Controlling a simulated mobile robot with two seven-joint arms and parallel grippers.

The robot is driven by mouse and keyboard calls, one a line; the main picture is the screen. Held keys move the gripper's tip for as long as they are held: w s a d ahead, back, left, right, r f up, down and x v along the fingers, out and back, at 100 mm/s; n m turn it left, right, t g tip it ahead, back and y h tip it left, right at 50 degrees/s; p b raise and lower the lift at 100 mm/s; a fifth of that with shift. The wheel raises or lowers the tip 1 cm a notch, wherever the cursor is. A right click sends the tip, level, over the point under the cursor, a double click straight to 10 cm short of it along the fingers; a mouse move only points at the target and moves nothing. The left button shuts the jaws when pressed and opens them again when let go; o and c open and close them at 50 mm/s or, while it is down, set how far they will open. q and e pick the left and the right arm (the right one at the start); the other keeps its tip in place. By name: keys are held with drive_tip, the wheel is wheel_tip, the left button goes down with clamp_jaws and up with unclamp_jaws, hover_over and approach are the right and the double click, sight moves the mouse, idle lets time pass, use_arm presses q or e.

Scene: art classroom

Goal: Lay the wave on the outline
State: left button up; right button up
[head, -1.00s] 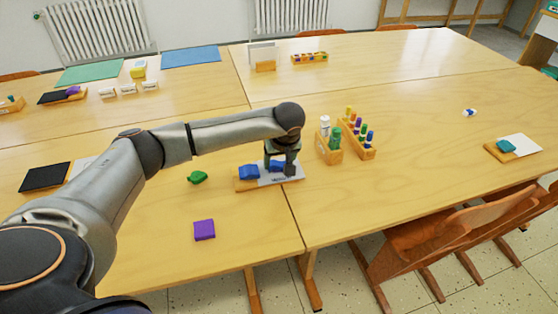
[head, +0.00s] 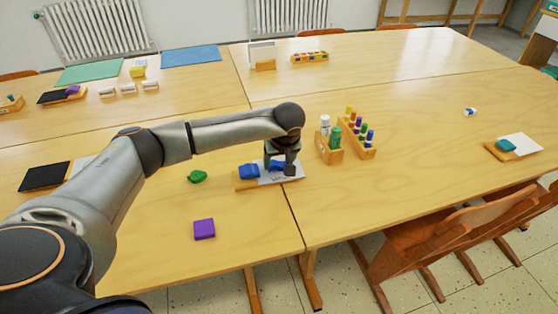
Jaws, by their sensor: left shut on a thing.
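My left gripper (head: 283,168) is over a small wooden tray (head: 243,185) in the middle of the near tables, with its fingers pointing down. It is shut on a blue piece (head: 274,166), which I take to be the wave; the fingers partly hide it. The piece is at the pale sheet with the outline (head: 283,178), low over it or touching it; I cannot tell which. Another blue block (head: 249,171) is on the tray's left part. The printed outline is mostly hidden or too small to make out. My right gripper is not in view.
A green piece (head: 197,176) and a purple block (head: 204,229) lie left of the tray. Wooden holders with bottles (head: 329,152) and coloured markers (head: 357,142) stand close to its right. The table right of them is mostly clear. Chairs (head: 450,240) stand at the front right.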

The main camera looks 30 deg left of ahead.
use_arm(q)
drive_tip(key=o, duration=1.3)
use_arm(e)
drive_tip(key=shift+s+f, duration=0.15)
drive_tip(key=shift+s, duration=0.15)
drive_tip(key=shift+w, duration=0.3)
use_arm(q)
drive_tip(key=shift+r+p, duration=2.3)
drive_tip(key=shift+r, duration=0.75)
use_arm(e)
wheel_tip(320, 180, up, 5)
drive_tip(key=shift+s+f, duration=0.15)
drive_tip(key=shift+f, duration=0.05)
use_arm(q)
drive_tip(key=shift+f, duration=0.1)
